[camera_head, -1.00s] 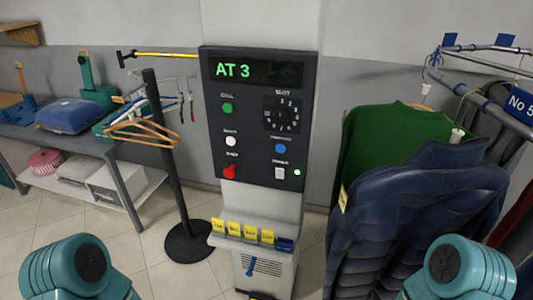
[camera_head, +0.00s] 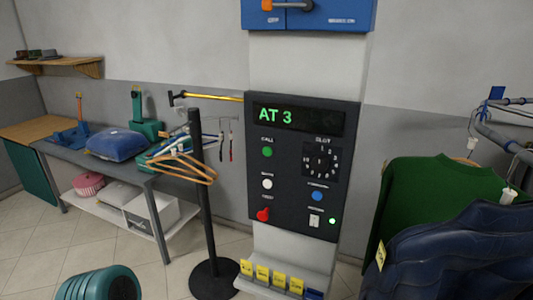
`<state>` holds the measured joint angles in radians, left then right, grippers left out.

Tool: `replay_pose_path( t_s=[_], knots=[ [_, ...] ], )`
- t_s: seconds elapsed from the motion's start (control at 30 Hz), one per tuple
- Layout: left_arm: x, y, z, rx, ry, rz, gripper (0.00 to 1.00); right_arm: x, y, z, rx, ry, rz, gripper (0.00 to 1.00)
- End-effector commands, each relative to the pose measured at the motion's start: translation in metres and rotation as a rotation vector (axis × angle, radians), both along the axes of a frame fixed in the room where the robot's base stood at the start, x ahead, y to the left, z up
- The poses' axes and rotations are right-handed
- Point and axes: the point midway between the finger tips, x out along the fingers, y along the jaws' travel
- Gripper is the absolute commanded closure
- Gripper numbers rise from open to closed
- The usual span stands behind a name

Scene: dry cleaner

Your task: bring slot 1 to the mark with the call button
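The control panel (camera_head: 290,210) is on a white column ahead of me. Its display (camera_head: 298,119) reads "AT 3" in green. The green call button (camera_head: 267,152) is below the display on the left. The slot dial (camera_head: 321,160) is to its right, with numbers around it; its exact setting is too small to tell. A white button (camera_head: 267,184), a blue button (camera_head: 317,196), a red switch (camera_head: 263,214) and a lit green lamp (camera_head: 332,221) are lower down. Neither gripper shows; only a teal part of my arm is at the bottom left.
A dark post (camera_head: 203,220) with wooden hangers (camera_head: 182,167) stands left of the panel. A green garment (camera_head: 437,198) and dark blue jackets (camera_head: 455,262) hang at the right. Yellow tags (camera_head: 263,273) line a ledge below the panel. A work table (camera_head: 75,149) is at left.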

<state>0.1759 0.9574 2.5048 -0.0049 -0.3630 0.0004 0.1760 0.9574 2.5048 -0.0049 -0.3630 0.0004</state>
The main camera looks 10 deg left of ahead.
Motion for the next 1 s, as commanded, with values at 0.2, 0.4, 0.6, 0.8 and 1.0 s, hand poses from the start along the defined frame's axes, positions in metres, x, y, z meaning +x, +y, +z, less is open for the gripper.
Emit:
replay_pose_path(
  t_s=[0.2,0.4,0.6,0.8,1.0],
  knots=[
    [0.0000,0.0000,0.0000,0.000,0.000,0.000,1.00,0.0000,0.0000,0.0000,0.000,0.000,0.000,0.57],
    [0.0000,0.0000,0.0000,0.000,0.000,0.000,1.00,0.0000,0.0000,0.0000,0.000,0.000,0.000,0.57],
    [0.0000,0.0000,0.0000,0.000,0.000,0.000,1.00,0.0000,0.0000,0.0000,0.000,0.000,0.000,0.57],
    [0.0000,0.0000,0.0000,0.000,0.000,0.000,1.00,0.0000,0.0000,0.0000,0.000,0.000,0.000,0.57],
    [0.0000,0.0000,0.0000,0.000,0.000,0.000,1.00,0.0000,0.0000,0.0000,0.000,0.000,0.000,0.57]
  ],
)
